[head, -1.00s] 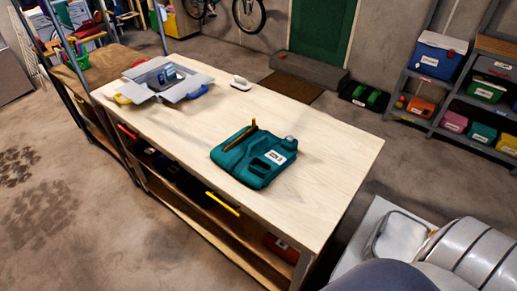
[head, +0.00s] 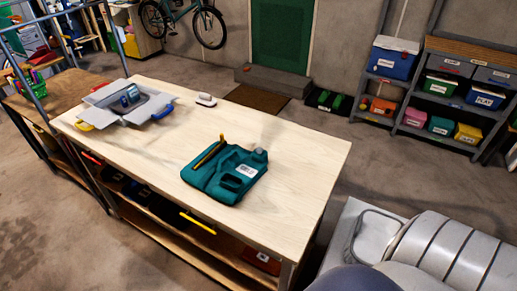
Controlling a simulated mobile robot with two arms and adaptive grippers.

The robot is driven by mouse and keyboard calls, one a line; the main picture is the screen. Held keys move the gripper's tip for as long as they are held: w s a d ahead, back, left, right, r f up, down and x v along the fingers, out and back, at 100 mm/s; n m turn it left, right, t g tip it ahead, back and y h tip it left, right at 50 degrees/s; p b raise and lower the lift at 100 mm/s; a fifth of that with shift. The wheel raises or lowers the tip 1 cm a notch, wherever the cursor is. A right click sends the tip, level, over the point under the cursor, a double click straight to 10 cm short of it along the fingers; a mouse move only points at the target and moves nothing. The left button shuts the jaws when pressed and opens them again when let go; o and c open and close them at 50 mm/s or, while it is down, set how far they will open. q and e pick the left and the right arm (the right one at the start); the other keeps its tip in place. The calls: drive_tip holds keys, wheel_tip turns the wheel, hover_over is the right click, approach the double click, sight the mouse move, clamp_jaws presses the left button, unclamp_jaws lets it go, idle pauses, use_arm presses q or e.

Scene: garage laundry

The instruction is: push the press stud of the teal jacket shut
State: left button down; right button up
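A teal bundle lies on the pale wooden workbench (head: 262,142), right of its middle. Its left part looks like folded teal cloth, possibly the jacket (head: 203,174), with an orange-brown strip along its top. Its right part looks like a teal canister (head: 254,180) with a white label, a handle hole and a grey cap. I cannot tell for sure where one part ends and the other begins. No press stud can be made out at this distance. Neither of my grippers is in view.
A grey folding tray (head: 128,103) with blue and yellow handles and a small white object (head: 206,100) stand at the workbench's far end. A brown bench (head: 60,95) adjoins at left. Shelves with bins (head: 440,95) stand back right.

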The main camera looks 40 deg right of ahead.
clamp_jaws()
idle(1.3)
